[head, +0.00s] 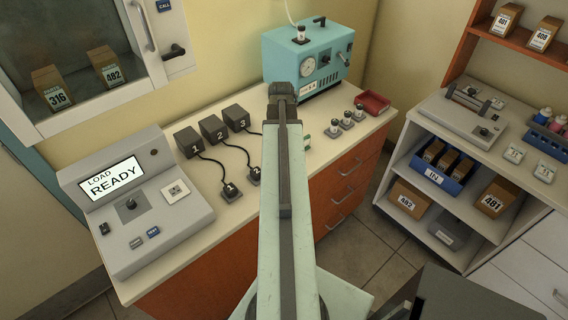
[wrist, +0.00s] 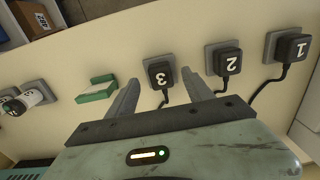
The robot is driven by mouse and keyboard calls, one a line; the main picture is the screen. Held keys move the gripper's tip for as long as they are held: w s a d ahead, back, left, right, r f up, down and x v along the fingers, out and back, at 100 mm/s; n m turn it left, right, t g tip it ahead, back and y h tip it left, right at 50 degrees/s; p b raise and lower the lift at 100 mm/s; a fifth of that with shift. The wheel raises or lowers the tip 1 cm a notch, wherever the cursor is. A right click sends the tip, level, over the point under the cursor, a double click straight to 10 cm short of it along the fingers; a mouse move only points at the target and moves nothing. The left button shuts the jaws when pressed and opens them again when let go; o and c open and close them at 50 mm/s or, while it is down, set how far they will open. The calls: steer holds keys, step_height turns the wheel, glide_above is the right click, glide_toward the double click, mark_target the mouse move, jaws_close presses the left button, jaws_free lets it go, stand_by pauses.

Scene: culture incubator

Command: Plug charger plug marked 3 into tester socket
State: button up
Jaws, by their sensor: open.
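The black charger plug marked 3 (wrist: 161,73) sits on a grey pad in the wrist view, with its cord trailing down. My gripper (wrist: 160,80) is open, one finger on each side of plug 3, not closed on it; I cannot tell the height gap. Plug 2 (wrist: 227,60) and plug 1 (wrist: 290,50) sit on their own pads to the right. In the head view my arm hides plug 3 and the gripper. The tester (head: 140,215) stands at left, its screen reading LOAD READY; a white socket plate (head: 176,190) is on its sloped top.
Charger boxes 1 (head: 189,142), 2 (head: 213,130) and 3 (head: 236,118) stand along the wall. A teal machine (head: 306,60) and red tray (head: 373,103) are behind.

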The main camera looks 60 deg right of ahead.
step_height(320, 180, down, 3)
steer(key=shift+r+b, duration=0.1)
steer(key=shift+b, duration=0.65)
steer(key=shift+r, duration=0.1)
stand_by(0.3)
jaws_close()
steer(key=shift+r, duration=0.1)
steer(key=shift+r+p, duration=2.95)
steer(key=shift+p, duration=0.15)
